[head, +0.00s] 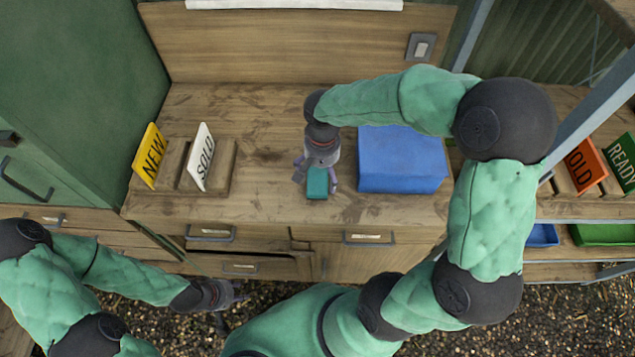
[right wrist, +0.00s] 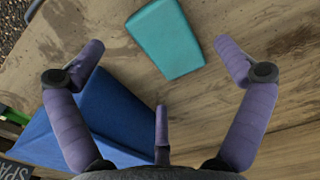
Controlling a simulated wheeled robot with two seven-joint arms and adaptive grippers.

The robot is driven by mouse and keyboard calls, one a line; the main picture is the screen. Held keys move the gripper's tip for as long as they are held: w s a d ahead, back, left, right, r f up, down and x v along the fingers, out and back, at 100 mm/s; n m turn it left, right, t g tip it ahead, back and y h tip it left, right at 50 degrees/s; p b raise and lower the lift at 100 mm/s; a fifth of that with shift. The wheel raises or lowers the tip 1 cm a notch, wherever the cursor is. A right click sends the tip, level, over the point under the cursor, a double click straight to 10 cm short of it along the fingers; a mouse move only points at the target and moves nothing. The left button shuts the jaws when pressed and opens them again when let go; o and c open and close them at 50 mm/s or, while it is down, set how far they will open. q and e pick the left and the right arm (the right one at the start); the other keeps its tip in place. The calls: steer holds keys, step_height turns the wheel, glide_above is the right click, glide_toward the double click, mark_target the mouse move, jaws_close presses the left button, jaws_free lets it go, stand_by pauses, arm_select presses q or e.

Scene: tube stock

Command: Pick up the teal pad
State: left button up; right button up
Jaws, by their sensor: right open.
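The teal pad (head: 317,183) lies on the wooden worktop near its front edge. It also shows in the right wrist view (right wrist: 166,38), at the top between my spread fingers. My right gripper (head: 316,178) is open over the pad, with a finger on either side of it in the head view. In the right wrist view the right gripper (right wrist: 158,58) has nothing between its fingers. My left gripper (head: 225,296) hangs low at the left, in front of the drawers, away from the pad; its fingers are too dark and small to read.
A blue box (head: 402,172) stands on the worktop just right of the pad. The worktop between holder and pad is clear.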

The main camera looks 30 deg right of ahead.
mark_target(322, 180)
step_height(322, 180, down, 5)
steer(key=shift+w+d+f+b, duration=0.1)
steer(key=shift+w+d+b, duration=0.05)
steer(key=shift+b, duration=0.8)
steer(key=c, duration=1.1)
